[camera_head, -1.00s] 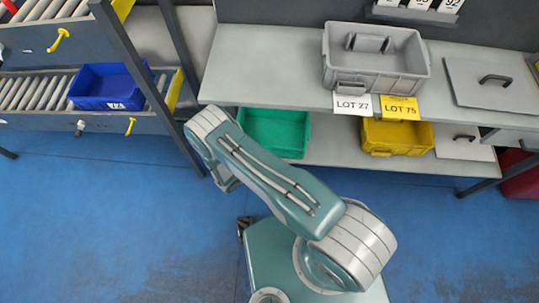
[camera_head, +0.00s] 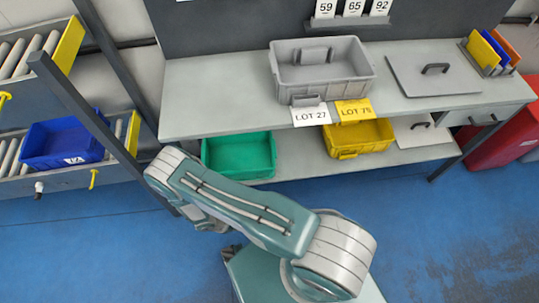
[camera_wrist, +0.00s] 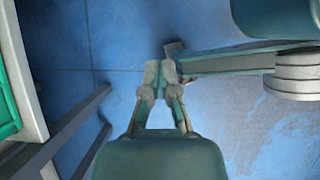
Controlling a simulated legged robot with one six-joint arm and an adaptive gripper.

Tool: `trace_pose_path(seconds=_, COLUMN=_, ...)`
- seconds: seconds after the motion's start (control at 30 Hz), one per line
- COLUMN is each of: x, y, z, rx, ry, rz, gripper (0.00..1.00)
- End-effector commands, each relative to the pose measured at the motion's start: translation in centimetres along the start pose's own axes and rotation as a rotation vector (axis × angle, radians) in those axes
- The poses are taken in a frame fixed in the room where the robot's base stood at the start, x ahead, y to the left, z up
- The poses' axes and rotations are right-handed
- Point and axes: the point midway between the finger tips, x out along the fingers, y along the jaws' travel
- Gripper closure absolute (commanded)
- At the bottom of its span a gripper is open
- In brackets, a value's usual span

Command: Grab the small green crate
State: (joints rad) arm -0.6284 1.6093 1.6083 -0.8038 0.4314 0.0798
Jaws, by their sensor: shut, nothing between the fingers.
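The green crate (camera_head: 239,154) sits on the lower shelf of the workbench in the head view, toward its left end. It is open-topped and looks empty; my arm passes just in front of its lower left corner. A green edge, likely the same crate, shows at the left border of the wrist view (camera_wrist: 8,95). My gripper (camera_wrist: 160,68) points down over the blue floor in the wrist view, fingertips together and empty. It is apart from the crate, off to its side. In the head view my gripper is hidden behind my arm.
A yellow crate (camera_head: 357,138) stands right of the green one on the lower shelf (camera_head: 300,160). A grey crate (camera_head: 320,72) and grey lid (camera_head: 433,75) sit on the upper top. A dark post (camera_head: 110,130) and blue crate (camera_head: 65,143) are left. A red bin (camera_head: 505,140) stands right.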

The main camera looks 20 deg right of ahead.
Motion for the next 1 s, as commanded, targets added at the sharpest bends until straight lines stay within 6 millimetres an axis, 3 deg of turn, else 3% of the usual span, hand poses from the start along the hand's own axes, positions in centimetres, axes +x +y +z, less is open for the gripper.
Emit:
trace_pose_path(seconds=0.1, x=0.4, y=-0.9, z=-1.8, rx=0.261, ry=0.161, rz=-0.117, gripper=1.0)
trace_pose_path(seconds=0.23, x=0.3, y=-0.1, z=-3.8, rx=0.562, ry=0.331, rz=-0.191, gripper=1.0)
trace_pose_path(seconds=0.37, x=0.0, y=2.6, z=-4.8, rx=0.88, ry=0.486, rz=-0.21, gripper=1.0)
trace_pose_path(seconds=0.47, x=-0.2, y=5.5, z=-4.5, rx=1.127, ry=0.593, rz=-0.183, gripper=1.0)
trace_pose_path(seconds=0.57, x=-0.1, y=8.8, z=-2.9, rx=1.376, ry=0.684, rz=-0.118, gripper=1.0)
trace_pose_path(seconds=0.67, x=0.1, y=11.9, z=0.0, rx=1.619, ry=0.756, rz=-0.013, gripper=1.0)
trace_pose_path(seconds=0.8, x=0.5, y=15.2, z=5.8, rx=1.934, ry=0.814, rz=0.201, gripper=1.0)
trace_pose_path(seconds=0.9, x=0.6, y=16.4, z=10.1, rx=2.101, ry=0.823, rz=0.368, gripper=1.0)
trace_pose_path(seconds=1.0, x=0.6, y=16.6, z=13.1, rx=2.202, ry=0.816, rz=0.495, gripper=1.0)
